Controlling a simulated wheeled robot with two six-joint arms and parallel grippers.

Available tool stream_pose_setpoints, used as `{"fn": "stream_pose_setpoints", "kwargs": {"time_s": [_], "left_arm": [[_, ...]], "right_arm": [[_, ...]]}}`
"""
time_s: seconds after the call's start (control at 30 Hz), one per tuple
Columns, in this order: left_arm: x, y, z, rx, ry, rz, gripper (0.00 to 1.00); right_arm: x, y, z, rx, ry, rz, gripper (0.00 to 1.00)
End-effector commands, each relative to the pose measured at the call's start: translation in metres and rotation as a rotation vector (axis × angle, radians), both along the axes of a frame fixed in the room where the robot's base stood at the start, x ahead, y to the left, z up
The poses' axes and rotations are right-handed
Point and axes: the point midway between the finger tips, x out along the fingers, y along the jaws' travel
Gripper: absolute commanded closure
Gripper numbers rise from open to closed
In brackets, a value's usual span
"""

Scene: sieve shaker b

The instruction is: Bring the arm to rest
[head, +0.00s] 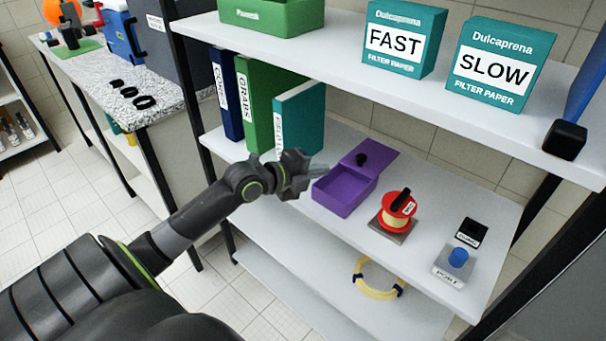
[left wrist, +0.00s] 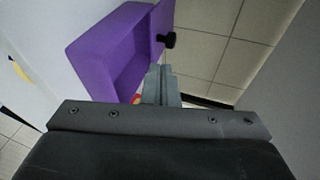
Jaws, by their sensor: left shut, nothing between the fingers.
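My left arm reaches in from the left in the head view. Its gripper (head: 318,170) is shut and empty, held just left of an open purple box (head: 338,194) on the middle shelf. In the left wrist view the closed fingers (left wrist: 160,82) point toward the same purple box (left wrist: 105,52), and I cannot tell whether they touch it. The box's lid (head: 370,160) is swung back and has a black knob. My right gripper does not show.
A red spool (head: 397,212) on a base, a black block (head: 471,232) and a plate with a blue knob (head: 457,258) stand right of the box. Binders (head: 258,105) stand behind my gripper. Filter paper boxes (head: 404,40) sit on the shelf above. A yellow coil (head: 379,278) lies below.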

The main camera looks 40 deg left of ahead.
Motion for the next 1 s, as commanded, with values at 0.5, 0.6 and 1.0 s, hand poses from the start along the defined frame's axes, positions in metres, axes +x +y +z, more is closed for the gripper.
{"fn": "stream_pose_setpoints", "kwargs": {"time_s": [0.5,0.6,1.0], "left_arm": [[-0.039,0.013,0.013,0.001,0.001,-0.001,1.0],[-0.039,0.013,0.013,0.0,0.001,-0.001,1.0],[-0.111,-0.018,-0.079,-0.304,0.372,0.266,1.0]], "right_arm": [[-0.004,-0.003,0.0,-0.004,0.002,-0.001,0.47],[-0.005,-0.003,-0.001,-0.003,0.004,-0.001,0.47],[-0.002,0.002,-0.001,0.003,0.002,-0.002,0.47]]}}
